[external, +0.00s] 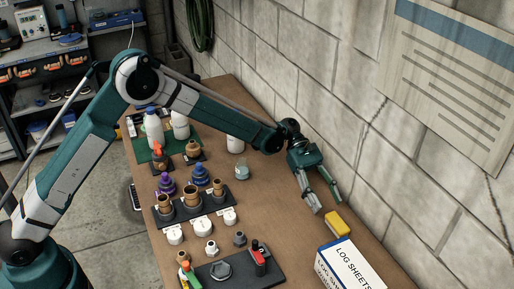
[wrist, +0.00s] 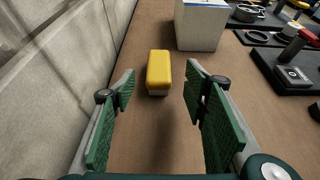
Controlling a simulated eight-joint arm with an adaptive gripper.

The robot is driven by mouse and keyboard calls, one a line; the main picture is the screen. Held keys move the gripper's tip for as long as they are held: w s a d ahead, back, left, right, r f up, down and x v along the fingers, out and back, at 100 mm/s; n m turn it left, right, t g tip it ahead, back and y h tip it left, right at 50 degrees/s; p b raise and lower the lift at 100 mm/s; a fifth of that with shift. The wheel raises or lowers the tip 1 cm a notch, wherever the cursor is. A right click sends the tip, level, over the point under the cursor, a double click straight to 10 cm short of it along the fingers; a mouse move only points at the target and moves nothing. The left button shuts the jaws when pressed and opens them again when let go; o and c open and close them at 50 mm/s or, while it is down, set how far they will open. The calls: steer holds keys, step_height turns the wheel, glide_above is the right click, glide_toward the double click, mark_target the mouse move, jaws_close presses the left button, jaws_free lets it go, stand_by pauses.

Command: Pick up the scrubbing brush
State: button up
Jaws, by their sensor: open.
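My gripper (external: 326,198) is above the bench, behind the brush in the external view, pointing down at a slant. In the wrist view my gripper (wrist: 160,82) is open, with green pads apart and nothing between them. The brush is not touched.
A white box marked LOG SHEETS (external: 350,266) stands close to the brush. The block wall (external: 270,60) runs along one side. A dark tray (external: 230,272) with a red-handled valve (external: 258,252) and several fittings lie farther left.

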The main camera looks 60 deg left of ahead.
mark_target(336, 219)
steer(key=shift+x, duration=0.95)
steer(key=shift+b+x, duration=0.85)
steer(key=shift+x, duration=1.8)
steer(key=c, duration=1)
